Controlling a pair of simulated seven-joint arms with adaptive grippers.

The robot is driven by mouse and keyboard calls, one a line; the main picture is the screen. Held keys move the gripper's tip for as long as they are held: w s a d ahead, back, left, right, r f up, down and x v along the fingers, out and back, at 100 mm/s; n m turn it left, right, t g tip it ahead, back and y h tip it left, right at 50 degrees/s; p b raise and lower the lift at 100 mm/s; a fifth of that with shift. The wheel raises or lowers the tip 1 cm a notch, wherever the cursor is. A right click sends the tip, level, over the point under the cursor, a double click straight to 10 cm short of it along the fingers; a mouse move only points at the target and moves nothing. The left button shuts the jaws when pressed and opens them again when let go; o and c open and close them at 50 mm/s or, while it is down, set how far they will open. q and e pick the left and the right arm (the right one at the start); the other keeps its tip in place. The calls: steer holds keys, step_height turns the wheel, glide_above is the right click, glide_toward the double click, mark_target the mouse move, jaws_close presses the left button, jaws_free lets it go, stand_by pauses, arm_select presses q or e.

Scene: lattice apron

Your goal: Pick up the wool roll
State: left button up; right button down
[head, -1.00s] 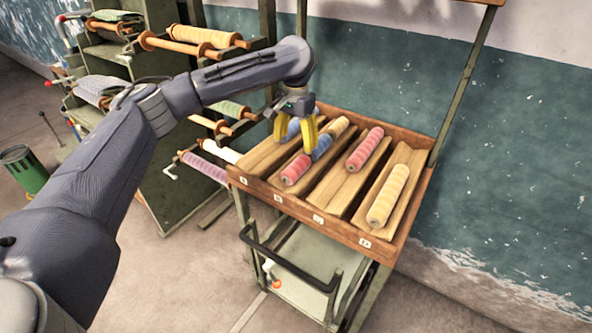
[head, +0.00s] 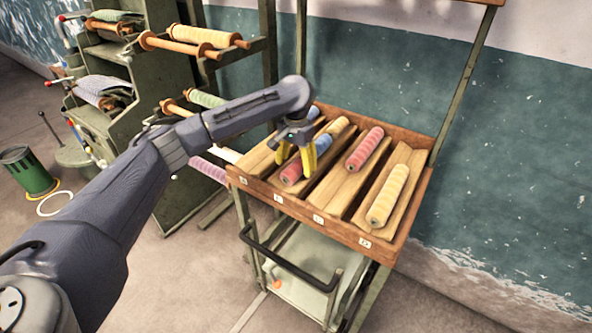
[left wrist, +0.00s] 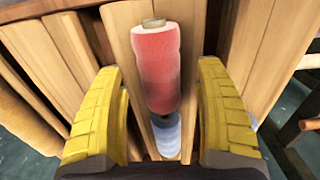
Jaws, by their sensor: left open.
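Several wool rolls lie in the sloped wooden slots of a tray (head: 359,233). A red roll (head: 291,174) is at the front of one slot, with a blue roll (head: 323,144) and a yellow roll (head: 339,127) behind it in line. My left gripper (head: 296,160) is open just above the red roll, its yellow fingers partly covering it. In the left wrist view the red roll (left wrist: 160,68) lies between the two open fingers (left wrist: 160,100), apart from both. My right gripper is not in view.
A pink roll (head: 365,149) and a cream roll (head: 387,195) lie in slots to the right. Another blue roll (head: 313,112) is at the back. Wooden dividers stand between slots. A green rack (head: 160,190) with spools stands at left.

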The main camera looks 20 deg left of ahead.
arm_select(q)
steer(key=shift+f, duration=0.65)
steer(key=shift+c, duration=0.3)
steer(key=c, duration=1.3)
